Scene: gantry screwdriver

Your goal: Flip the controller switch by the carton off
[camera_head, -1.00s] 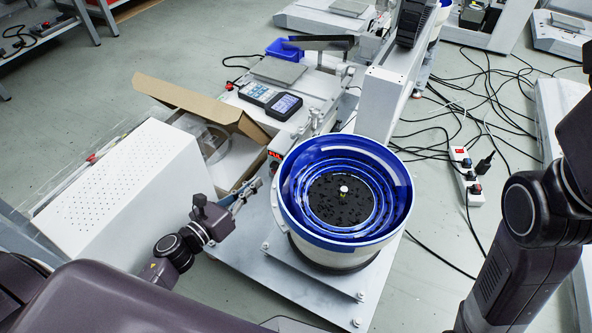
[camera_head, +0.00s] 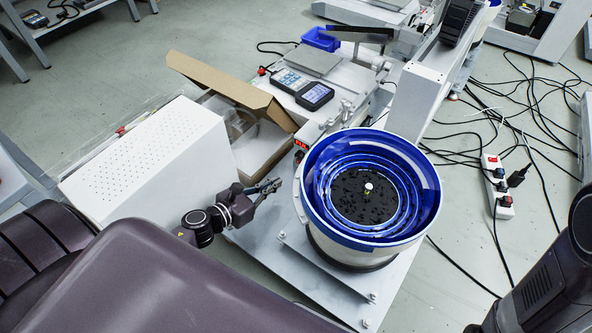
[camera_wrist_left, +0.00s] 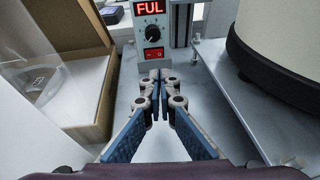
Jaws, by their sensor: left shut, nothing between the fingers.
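The controller (camera_wrist_left: 151,28) stands ahead of my left gripper in the left wrist view, with a red lit display reading "FUL", a black knob and a red rocker switch (camera_wrist_left: 153,54) below it. In the head view the controller's red display (camera_head: 301,144) shows between the carton and the blue bowl. The open carton (camera_wrist_left: 80,75) is on its left; it also shows in the head view (camera_head: 262,148). My left gripper (camera_wrist_left: 155,76) is shut and empty, its tips just below and short of the switch; it also shows in the head view (camera_head: 276,184). My right gripper is out of view.
A bowl feeder with a blue rim (camera_head: 428,190) stands right of the controller; its base (camera_wrist_left: 262,70) is close on the right in the left wrist view. A white perforated box (camera_head: 150,160) is left of the carton. Handheld meters (camera_head: 314,95) lie behind.

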